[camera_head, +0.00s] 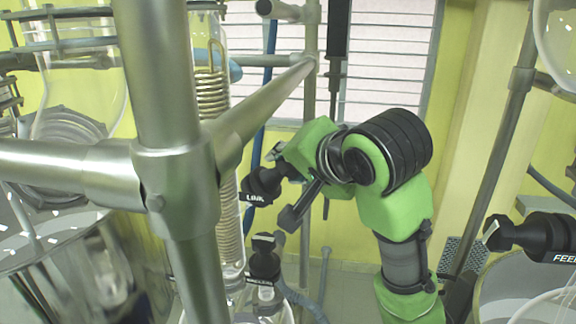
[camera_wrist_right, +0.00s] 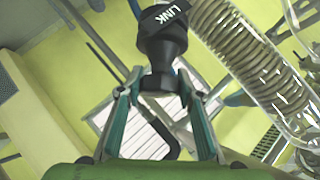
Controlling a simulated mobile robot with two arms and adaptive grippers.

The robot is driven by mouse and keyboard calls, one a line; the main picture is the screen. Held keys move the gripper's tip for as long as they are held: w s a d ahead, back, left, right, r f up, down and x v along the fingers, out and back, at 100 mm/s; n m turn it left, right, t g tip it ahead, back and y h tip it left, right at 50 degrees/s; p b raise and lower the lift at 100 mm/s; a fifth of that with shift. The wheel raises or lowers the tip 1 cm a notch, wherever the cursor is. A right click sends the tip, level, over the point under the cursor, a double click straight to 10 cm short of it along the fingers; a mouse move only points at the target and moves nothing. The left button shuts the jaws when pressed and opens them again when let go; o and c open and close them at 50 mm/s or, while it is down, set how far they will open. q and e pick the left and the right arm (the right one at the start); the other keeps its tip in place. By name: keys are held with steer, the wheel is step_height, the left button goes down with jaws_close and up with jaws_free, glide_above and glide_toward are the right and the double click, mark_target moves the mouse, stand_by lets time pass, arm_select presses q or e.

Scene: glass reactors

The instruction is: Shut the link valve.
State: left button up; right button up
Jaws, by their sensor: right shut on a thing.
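The link valve (camera_head: 262,184) is a black fitting with a white LINK label, beside the glass coil column in the head view. It also shows at the top of the right wrist view (camera_wrist_right: 163,40), with its label uppermost. My right gripper (camera_wrist_right: 160,84) has its two fingers on either side of the valve's black lower end and is shut on it. In the head view my right gripper (camera_head: 284,168) reaches the valve from the right, and its fingertips are partly hidden. My left gripper is not in view.
A thick steel frame post (camera_head: 180,200) with a crossbar stands close in front, left of the valve. The glass coil column (camera_head: 213,95) is just left of the valve. Another black valve (camera_head: 263,262) sits below, and a FEED valve (camera_head: 535,235) is at right.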

steer(key=shift+m+g+h, duration=0.4)
steer(key=shift+m+h, duration=0.4)
steer(key=shift+m, duration=0.3)
steer(key=o, duration=1.1)
steer(key=shift+a+f, duration=0.1)
